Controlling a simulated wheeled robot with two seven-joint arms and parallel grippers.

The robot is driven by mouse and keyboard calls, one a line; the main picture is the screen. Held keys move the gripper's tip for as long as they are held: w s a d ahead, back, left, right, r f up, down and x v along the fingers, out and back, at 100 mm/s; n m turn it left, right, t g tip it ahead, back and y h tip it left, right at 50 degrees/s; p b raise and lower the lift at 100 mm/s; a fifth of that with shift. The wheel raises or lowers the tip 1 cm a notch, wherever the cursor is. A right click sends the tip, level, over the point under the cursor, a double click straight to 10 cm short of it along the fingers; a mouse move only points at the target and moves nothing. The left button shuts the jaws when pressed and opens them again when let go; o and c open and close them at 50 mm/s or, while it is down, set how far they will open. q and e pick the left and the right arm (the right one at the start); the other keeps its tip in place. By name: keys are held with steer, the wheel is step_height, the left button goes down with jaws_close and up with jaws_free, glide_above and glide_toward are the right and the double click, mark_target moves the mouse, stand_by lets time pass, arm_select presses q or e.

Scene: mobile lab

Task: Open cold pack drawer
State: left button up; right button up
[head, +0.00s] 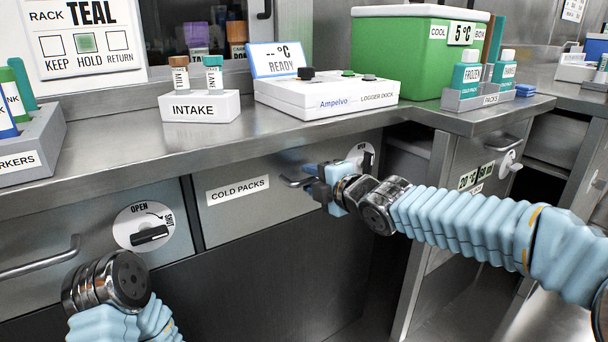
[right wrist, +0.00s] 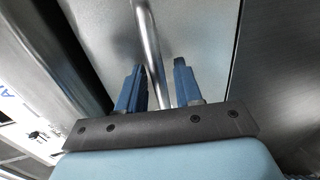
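The cold pack drawer (head: 285,208) is a grey metal front under the counter and looks shut. Its white label reads COLD PACKS (head: 238,190). Its bar handle (head: 296,183) is at the right end of the front, partly hidden by my right gripper (head: 318,184). A white round dial with a dark knob (head: 364,156) sits just right of the handle, partly covered by my arm. In the right wrist view, the handle (right wrist: 148,50) runs between the two blue fingers of my right gripper (right wrist: 159,82), which are apart. My left gripper does not show, only its wrist.
Another drawer on the left has a bar handle (head: 40,259) and a dial marked OPEN (head: 144,226). The counter above (head: 190,140) carries an INTAKE block (head: 200,106), a logger dock (head: 325,95) and a green cool box (head: 400,57). A cabinet (head: 470,150) stands at right.

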jaws_close()
steer(key=shift+s+d, duration=0.1)
stand_by(0.3)
